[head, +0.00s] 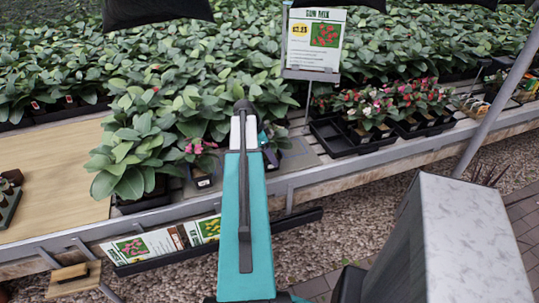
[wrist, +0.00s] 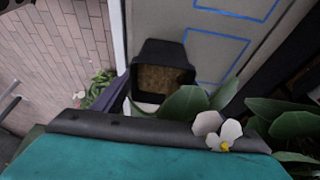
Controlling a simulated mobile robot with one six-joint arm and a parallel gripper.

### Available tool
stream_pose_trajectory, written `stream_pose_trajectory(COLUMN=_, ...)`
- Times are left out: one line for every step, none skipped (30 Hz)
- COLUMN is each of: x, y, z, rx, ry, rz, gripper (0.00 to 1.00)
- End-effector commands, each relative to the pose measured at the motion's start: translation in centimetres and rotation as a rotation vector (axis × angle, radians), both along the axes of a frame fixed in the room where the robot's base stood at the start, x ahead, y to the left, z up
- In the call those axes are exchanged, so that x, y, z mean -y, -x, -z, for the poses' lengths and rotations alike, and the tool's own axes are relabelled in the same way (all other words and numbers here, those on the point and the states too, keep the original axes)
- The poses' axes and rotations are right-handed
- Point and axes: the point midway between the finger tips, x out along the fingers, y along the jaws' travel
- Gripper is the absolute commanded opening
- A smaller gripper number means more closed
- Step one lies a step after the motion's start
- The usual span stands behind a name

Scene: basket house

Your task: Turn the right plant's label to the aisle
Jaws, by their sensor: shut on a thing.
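My teal arm reaches forward over the bench in the head view and hides most of my gripper (head: 263,139). The gripper is shut on a small dark potted plant (head: 271,158), of which only a sliver shows right of the arm. A white flower with a yellow centre (wrist: 225,136) and broad green leaves stand close by in the wrist view. The fingertips and the plant's label are hidden. Left of the arm, a pink-flowered plant (head: 199,147) stands in a dark pot with a white label (head: 204,182) on its front.
Blue outlines (wrist: 219,55) mark the grey mat (head: 301,153). A dark square-rimmed holder (wrist: 160,52) shows in the wrist view. Black trays of flowers (head: 352,139) stand right, under a price sign (head: 313,40). A large leafy plant (head: 130,160) stands left. Gravel lies below the bench edge.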

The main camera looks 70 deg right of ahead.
Motion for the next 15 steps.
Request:
stream_pose_trajectory(x=0.02, y=0.0, z=0.03, rx=-0.001, ry=0.001, rz=0.0, gripper=0.36)
stream_pose_trajectory(x=0.02, y=0.0, z=0.03, rx=-0.001, ry=0.001, rz=0.0, gripper=0.36)
stream_pose_trajectory(x=0.02, y=0.0, z=0.03, rx=0.0, ry=0.001, rz=0.0, gripper=0.36)
stream_pose_trajectory(x=0.01, y=0.0, z=0.02, rx=0.0, ry=0.001, rz=0.0, gripper=0.36)
stream_pose_trajectory(x=0.02, y=-0.01, z=0.02, rx=0.0, ry=0.001, rz=0.0, gripper=0.36)
stream_pose_trajectory(x=0.02, y=0.0, z=0.01, rx=0.0, ry=0.001, rz=0.0, gripper=0.36)
stream_pose_trajectory(x=0.02, y=0.0, z=0.01, rx=0.0, ry=0.001, rz=0.0, gripper=0.36)
stream_pose_trajectory(x=0.02, y=0.0, z=0.01, rx=-0.001, ry=0.001, rz=0.0, gripper=0.36)
stream_pose_trajectory(x=0.02, y=-0.01, z=0.01, rx=-0.001, ry=0.001, rz=0.0, gripper=0.36)
stream_pose_trajectory(x=0.01, y=0.0, z=0.01, rx=0.0, ry=0.001, rz=0.0, gripper=0.67)
stream_pose_trajectory(x=0.01, y=0.0, z=0.01, rx=0.0, ry=0.001, rz=0.0, gripper=0.72)
stream_pose_trajectory(x=0.01, y=0.0, z=0.01, rx=0.001, ry=0.001, rz=0.0, gripper=0.79)
stream_pose_trajectory(x=0.01, y=0.0, z=0.01, rx=0.0, ry=0.0, rz=0.0, gripper=0.84)
stream_pose_trajectory(x=0.01, y=0.0, z=0.01, rx=0.0, ry=0.0, rz=0.0, gripper=0.87)
stream_pose_trajectory(x=0.01, y=-0.01, z=0.02, rx=0.0, ry=0.0, rz=0.0, gripper=0.87)
